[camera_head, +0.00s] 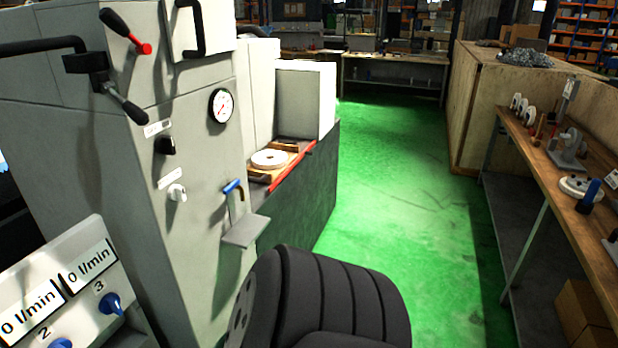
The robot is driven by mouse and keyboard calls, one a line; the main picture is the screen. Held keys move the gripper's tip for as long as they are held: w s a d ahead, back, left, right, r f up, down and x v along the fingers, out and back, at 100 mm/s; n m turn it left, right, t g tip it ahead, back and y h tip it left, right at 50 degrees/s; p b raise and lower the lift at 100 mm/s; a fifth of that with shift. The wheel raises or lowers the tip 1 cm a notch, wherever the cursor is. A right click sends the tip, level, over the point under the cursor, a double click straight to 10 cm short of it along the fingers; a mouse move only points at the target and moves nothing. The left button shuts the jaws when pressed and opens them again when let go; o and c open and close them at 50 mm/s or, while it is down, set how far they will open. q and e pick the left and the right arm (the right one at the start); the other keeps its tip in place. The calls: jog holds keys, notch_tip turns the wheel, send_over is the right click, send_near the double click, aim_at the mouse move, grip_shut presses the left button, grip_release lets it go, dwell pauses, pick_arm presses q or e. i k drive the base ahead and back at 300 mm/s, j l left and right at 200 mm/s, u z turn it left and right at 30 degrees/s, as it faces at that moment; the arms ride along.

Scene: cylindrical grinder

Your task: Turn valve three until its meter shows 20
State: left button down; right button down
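Valve three (112,304) is a blue knob on a light sloped panel (60,285) at the lower left, beside the label "3". The meter above it (88,265) reads 0 l/min. Another blue knob (60,343), beside the label "2", is partly cut off by the bottom edge. Its meter (32,312) also reads 0 l/min. Neither of my grippers shows in the head view.
The grey grinder cabinet (190,130) stands behind the panel, with black levers (120,75), a round gauge (221,106) and a small blue-handled tap (232,187). A workbench (560,165) with wheels and tools runs along the right. Green floor (390,180) between them is clear.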

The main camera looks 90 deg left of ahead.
aim_at(109, 303)
jog(key=u, duration=4.15)
